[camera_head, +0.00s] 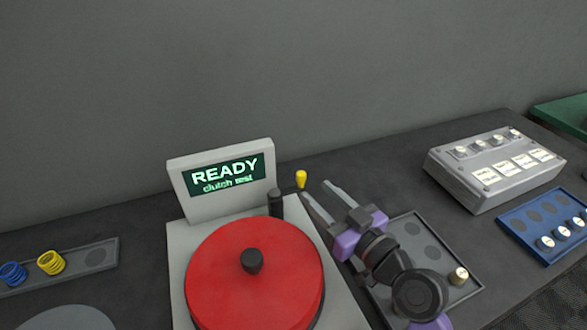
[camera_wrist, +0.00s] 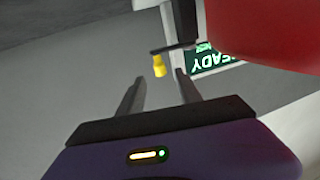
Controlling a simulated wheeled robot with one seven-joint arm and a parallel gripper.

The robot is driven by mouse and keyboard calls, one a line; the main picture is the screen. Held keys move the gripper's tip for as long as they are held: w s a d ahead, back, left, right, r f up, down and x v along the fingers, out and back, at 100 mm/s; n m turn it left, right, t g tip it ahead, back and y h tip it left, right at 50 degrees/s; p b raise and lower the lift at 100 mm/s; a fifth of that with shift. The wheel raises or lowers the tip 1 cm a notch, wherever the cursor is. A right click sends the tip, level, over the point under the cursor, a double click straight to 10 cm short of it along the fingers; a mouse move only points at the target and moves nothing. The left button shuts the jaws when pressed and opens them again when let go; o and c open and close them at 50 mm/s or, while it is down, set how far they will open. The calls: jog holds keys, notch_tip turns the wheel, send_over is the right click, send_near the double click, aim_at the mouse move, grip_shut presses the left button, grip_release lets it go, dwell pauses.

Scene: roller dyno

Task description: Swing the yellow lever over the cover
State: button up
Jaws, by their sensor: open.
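The yellow lever (camera_head: 301,179) shows as a small yellow knob at the back right of the machine, to the right of a dark upright post (camera_head: 275,204). The round red cover (camera_head: 221,275) with a black knob lies on the grey machine. My gripper (camera_head: 320,190) is open, its fingers pointing toward the yellow knob. In the wrist view the yellow knob (camera_wrist: 159,66) hangs from a dark arm, ahead of my gripper (camera_wrist: 158,84) and roughly between its two fingertips. I see no contact. The red cover (camera_wrist: 275,35) fills the upper right there.
A display (camera_head: 222,180) reading "READY clutch test" stands behind the cover. A grey tray (camera_head: 425,243) lies beneath and right of my arm. A switch box (camera_head: 490,168) and a blue tray (camera_head: 545,230) stand right. Coil springs (camera_head: 51,262) lie in a left tray.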

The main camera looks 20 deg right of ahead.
aim_at(304, 180)
jog(key=p+x, duration=0.2)
jog(key=x, duration=0.5)
jog(key=shift+w, duration=0.2)
grip_shut()
dwell(1.2)
